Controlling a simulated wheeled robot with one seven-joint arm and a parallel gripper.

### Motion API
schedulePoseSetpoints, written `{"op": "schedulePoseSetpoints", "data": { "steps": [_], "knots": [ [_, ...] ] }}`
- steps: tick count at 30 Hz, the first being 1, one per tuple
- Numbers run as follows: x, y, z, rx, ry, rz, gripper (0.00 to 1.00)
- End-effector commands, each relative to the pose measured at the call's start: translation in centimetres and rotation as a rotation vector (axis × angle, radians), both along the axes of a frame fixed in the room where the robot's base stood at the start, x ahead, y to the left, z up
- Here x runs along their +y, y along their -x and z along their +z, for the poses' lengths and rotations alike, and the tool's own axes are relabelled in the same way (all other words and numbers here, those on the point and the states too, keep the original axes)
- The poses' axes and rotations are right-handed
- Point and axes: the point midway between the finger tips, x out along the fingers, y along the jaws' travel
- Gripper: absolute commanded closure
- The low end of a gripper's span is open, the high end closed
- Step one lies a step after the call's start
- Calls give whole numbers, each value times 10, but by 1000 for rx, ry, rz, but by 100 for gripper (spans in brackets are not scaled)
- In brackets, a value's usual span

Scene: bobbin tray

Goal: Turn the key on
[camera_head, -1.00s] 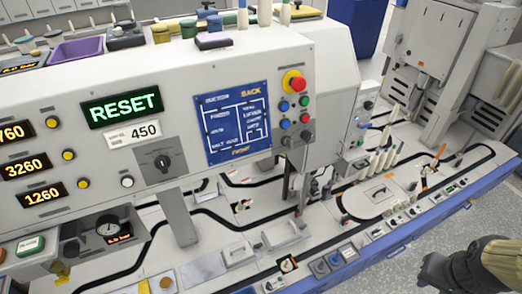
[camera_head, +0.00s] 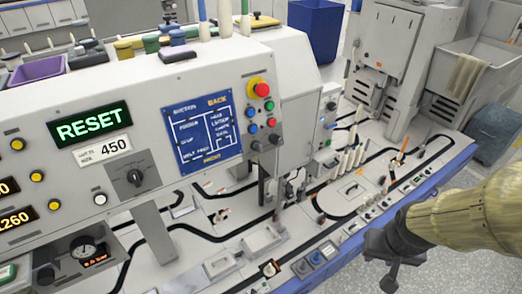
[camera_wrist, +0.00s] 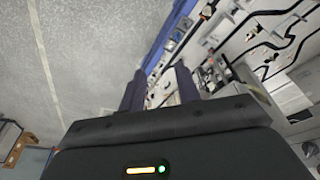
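A black rotary switch with a pointer (camera_head: 135,177) sits on a grey plate on the machine's sloped front panel, below the green RESET display (camera_head: 91,125). Two small dark knobs (camera_head: 275,138) sit under the coloured buttons at the panel's right end. I cannot tell which of these is the key. My gripper (camera_head: 388,272) is at the lower right in the head view, out over the front edge and well away from the panel. In the wrist view its two fingers (camera_wrist: 159,82) are apart with nothing between them. The key does not show clearly in the wrist view.
A red mushroom button on a yellow base (camera_head: 261,88) is above the coloured buttons. A blue screen (camera_head: 203,138) is left of them. White bobbins (camera_head: 350,160) stand on the bed with the black track. Open floor (camera_wrist: 70,60) lies beside the machine.

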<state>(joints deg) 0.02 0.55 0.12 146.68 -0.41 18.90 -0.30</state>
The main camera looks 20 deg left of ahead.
Motion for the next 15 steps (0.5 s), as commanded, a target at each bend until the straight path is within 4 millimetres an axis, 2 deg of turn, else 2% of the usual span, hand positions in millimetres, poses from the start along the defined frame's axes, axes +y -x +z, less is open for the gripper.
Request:
{"op": "schedulePoseSetpoints", "data": {
  "steps": [4,8,15],
  "knots": [
    [1,-19,0,-46,25,75,67],
    [10,-49,-4,-136,50,214,67],
    [53,-97,-14,-352,21,513,67]
  ]
}}
